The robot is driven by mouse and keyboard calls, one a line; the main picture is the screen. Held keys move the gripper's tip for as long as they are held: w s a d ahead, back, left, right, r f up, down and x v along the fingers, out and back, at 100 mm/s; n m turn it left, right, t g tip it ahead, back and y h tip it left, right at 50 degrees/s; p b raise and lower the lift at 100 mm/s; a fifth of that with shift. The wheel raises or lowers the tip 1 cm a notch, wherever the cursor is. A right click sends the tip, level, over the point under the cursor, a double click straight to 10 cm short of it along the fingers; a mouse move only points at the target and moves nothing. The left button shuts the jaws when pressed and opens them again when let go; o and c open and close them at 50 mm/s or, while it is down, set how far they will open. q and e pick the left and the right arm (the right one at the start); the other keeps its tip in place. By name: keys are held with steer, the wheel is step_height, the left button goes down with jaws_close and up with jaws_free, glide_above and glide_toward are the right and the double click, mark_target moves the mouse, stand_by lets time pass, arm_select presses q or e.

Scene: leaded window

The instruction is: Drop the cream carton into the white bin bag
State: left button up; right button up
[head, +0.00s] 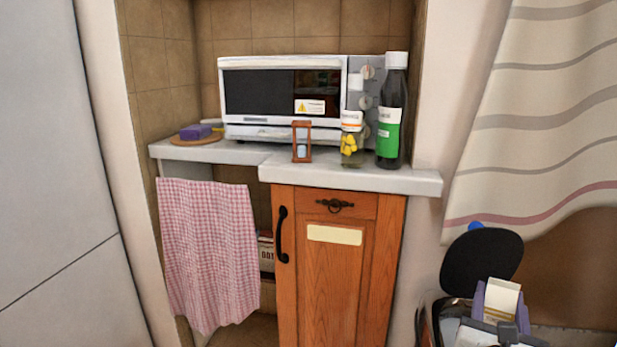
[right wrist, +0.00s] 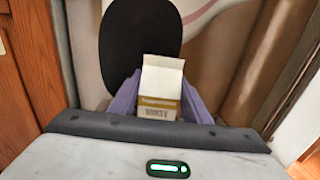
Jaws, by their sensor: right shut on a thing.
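The cream carton (head: 502,298) is a small box with a pale top and a yellowish band, at the lower right of the head view. My right gripper (head: 500,306) is shut on it, with one purple finger on each side. The carton (right wrist: 161,88) also shows between the fingers in the right wrist view. Behind it stands a raised black oval lid (head: 482,258). The lid also shows in the wrist view (right wrist: 140,38). A pale patch beside my gripper may be the white bin bag, but my arm and gripper hide most of it. My left gripper is not in view.
A counter (head: 350,178) holds a microwave (head: 258,95), a dark bottle (head: 392,120), a jar (head: 351,140) and an hourglass (head: 302,142). Below are a wooden cabinet (head: 345,285) and a checked towel (head: 208,250). A striped curtain (head: 545,125) hangs at the right.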

steer(key=shift+r, duration=0.1)
steer(key=o, duration=1.3)
steer(key=shift+o, duration=0.3)
step_height(320, 180, up, 10)
steer(key=p, duration=0.5)
steer(key=shift+f+p, duration=0.2)
steer(key=shift+p, duration=0.1)
steer(key=shift+r, duration=0.2)
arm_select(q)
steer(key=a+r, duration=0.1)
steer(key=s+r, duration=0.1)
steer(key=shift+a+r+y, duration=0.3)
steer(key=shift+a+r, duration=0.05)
